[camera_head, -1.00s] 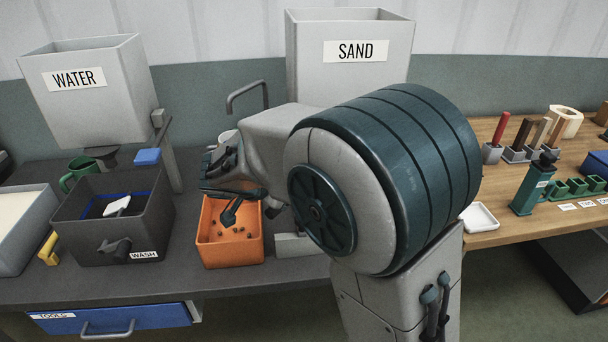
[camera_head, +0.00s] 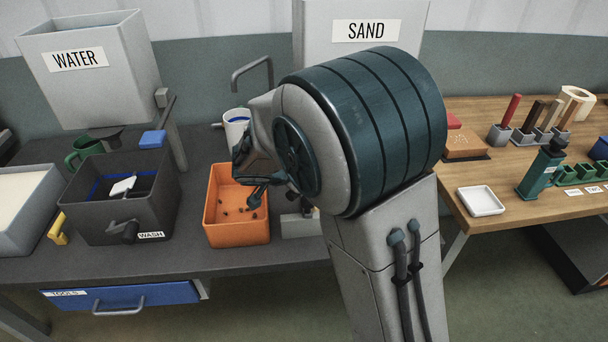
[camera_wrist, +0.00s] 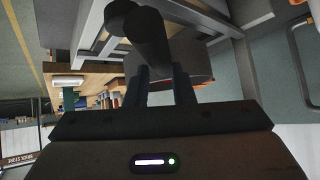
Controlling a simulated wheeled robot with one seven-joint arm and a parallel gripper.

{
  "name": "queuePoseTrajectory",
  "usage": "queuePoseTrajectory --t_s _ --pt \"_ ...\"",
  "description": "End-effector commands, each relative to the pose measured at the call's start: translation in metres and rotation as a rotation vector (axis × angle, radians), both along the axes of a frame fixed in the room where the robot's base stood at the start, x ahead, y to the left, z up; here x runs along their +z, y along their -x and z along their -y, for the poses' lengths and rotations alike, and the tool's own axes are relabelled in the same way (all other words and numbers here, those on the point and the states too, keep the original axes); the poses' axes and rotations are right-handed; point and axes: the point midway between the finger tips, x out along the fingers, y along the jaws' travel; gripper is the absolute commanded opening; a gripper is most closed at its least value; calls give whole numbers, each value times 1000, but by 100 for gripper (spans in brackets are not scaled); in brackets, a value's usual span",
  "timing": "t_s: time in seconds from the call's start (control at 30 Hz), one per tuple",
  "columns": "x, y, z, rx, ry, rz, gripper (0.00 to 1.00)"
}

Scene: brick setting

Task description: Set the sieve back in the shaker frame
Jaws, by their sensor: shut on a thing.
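In the wrist view, my gripper (camera_wrist: 162,88) is shut on a dark round-ended handle (camera_wrist: 150,35). A grey curved body (camera_wrist: 196,66) with some orange near its edge shows behind the fingers. It may be the sieve, but I cannot tell whether it joins the handle. In the head view, my gripper (camera_head: 252,182) is at the right side of the orange bin, partly hidden by my arm. No sieve shows clearly there. A low pale grey block (camera_head: 296,226) right of the bin is mostly behind my arm. Pale bars (camera_wrist: 92,32) cross the wrist view; I cannot tell if either is the shaker frame.
The orange bin (camera_head: 238,232) holds several small lumps. The dark WASH bin (camera_head: 100,226) stands left of it, under the WATER hopper (camera_head: 92,95). The SAND hopper (camera_head: 318,40) and a white cup (camera_head: 234,140) are behind. A wooden table (camera_head: 460,178) stands right.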

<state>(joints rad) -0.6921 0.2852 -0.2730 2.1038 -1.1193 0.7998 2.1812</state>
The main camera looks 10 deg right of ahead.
Motion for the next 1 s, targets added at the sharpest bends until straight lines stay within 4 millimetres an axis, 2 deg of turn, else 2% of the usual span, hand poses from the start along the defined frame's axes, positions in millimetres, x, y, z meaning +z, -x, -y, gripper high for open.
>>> queuePoseTrajectory --t_s 0.87,0.9,0.97,1.0 --pt "-10 0 -1 2 1 1 0" --pt "-11 0 -1 1 0 0 30" --pt "-11 0 -1 2 0 1 44" --pt "-11 0 -1 2 0 1 44"
